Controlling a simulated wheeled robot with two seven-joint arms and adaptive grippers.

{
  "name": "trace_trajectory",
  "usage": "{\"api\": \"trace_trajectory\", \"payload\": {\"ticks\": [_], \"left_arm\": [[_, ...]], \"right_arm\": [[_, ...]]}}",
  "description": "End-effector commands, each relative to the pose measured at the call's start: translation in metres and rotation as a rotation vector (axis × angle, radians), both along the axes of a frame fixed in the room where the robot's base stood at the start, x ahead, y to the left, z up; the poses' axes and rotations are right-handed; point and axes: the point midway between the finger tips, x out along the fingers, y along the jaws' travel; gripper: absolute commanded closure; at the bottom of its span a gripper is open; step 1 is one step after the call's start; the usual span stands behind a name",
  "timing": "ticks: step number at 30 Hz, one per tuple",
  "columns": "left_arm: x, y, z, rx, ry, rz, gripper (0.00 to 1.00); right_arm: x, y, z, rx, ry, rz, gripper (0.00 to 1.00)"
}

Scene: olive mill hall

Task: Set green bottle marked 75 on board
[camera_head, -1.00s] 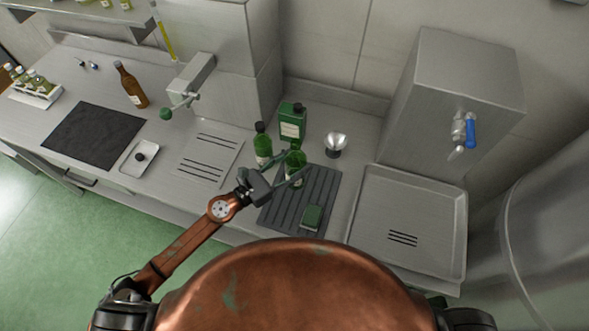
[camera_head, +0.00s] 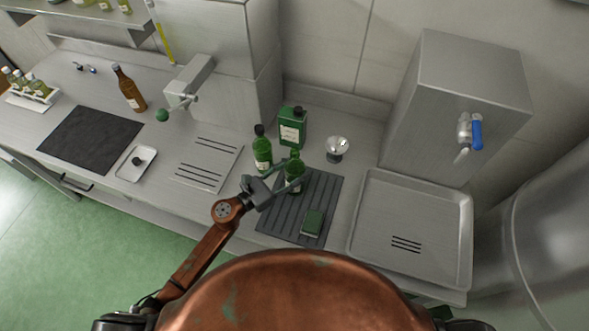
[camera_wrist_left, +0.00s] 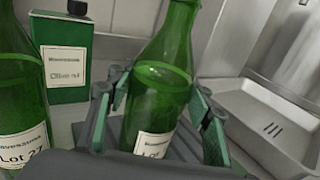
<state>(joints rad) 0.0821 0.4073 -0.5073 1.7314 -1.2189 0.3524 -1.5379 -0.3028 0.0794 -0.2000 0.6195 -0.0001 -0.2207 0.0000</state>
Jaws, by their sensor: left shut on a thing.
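My left gripper (camera_head: 291,176) is shut on a green glass bottle (camera_head: 295,167) over the back of the grey ribbed mat. In the left wrist view the gripper's fingers lie on both sides of this bottle (camera_wrist_left: 160,85). Its label reads "Lot", with the number hidden behind the gripper. I cannot tell whether its base touches the mat. A second green bottle (camera_head: 262,151) stands just left of it; in the left wrist view its label (camera_wrist_left: 22,150) reads "Lot" and a number that looks like 27. A dark square board (camera_head: 90,140) lies on the counter at the left. My right gripper is not visible.
A green tin (camera_head: 292,128) and a metal cup (camera_head: 337,148) stand behind the ribbed mat (camera_head: 275,222). A green sponge (camera_head: 312,222) lies on it. Left are a slotted drain plate (camera_head: 207,165), a tap (camera_head: 190,85), a small tray (camera_head: 128,172) and a brown bottle (camera_head: 129,90).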

Motion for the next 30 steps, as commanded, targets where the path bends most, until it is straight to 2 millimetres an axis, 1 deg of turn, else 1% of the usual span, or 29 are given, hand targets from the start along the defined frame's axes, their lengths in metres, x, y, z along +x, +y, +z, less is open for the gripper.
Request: {"api": "trace_trajectory", "payload": {"ticks": [3, 4, 9, 12, 20, 23, 26, 30], "left_arm": [[0.000, 0.000, -0.003, -0.002, -0.001, 0.000, 1.00], [0.000, 0.000, -0.004, 0.000, 0.000, 0.000, 0.53], [0.000, 0.000, -0.003, 0.000, 0.000, 0.000, 0.41], [0.000, 0.000, -0.003, 0.000, 0.000, 0.000, 0.36], [0.000, 0.000, -0.002, 0.000, 0.000, 0.000, 0.36], [0.000, 0.000, 0.003, 0.000, 0.000, 0.000, 0.36], [-0.010, 0.012, -0.002, 0.000, 0.001, 0.000, 0.36], [-0.028, 0.036, -0.003, 0.001, 0.002, 0.002, 0.36]], "right_arm": [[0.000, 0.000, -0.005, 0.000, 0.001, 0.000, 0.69], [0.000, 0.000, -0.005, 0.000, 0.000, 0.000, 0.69], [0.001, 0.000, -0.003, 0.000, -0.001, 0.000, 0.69], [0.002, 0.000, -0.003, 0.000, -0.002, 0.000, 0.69], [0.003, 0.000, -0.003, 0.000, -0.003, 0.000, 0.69], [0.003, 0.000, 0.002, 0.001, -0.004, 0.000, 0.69], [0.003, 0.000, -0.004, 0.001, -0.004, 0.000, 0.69], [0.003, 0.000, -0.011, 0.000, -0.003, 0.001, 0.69]]}}
